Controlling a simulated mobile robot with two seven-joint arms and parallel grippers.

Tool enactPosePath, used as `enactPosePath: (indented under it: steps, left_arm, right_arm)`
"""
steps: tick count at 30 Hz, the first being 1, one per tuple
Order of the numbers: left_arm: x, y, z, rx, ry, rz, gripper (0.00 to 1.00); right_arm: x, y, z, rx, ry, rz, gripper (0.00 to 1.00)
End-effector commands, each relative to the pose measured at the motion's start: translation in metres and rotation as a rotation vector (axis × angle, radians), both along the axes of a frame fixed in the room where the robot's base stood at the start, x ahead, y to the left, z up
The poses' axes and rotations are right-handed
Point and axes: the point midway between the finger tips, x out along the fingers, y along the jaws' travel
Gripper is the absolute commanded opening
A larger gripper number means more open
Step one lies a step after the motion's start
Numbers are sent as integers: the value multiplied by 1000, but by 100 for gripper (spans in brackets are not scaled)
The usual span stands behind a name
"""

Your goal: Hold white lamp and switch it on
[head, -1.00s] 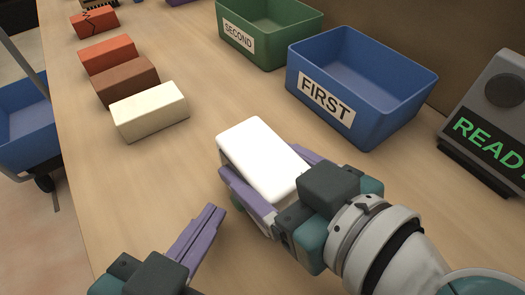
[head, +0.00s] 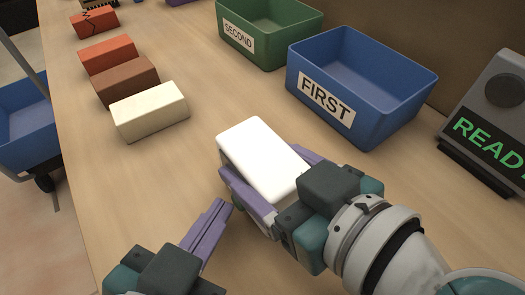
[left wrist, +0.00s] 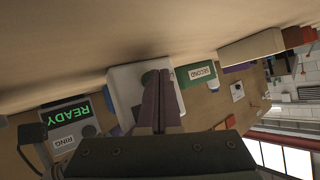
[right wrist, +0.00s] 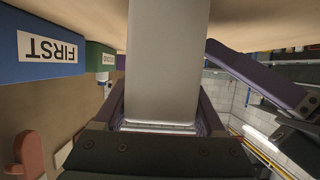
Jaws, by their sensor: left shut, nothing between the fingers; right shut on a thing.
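The white lamp (head: 258,152) is a smooth white block at the middle of the head view, and it looks grey in the right wrist view (right wrist: 167,60). My right gripper (head: 262,170) is shut on it, one purple finger along each side. My left gripper (head: 224,206) is shut and empty, its fingertips just left of the right gripper's near finger. In the left wrist view its fingers (left wrist: 160,80) overlap the pale lamp face (left wrist: 124,85); I cannot tell whether they touch. No switch can be made out clearly.
A blue bin marked FIRST (head: 395,85) and a green bin marked SECOND (head: 285,48) stand behind. A cream brick (head: 150,112), a brown brick (head: 127,82) and orange bricks line the left. A READY display unit (head: 490,130) stands at right. Table between bricks and lamp is clear.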

Motion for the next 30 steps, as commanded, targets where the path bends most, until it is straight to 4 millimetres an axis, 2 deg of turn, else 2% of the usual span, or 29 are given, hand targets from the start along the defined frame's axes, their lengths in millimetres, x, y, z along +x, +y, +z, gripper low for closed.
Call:
enactPosePath:
  steps: [11,21,30]
  left_arm:
    - [2,-2,0,0,-1,0,0]
    - [-6,9,0,1,0,0,0]
    - [-8,10,0,0,0,0,0]
  right_arm:
    - [0,0,0,0,1,1,0]
    - [0,0,0,0,1,1,0]
    - [0,0,0,0,1,1,0]
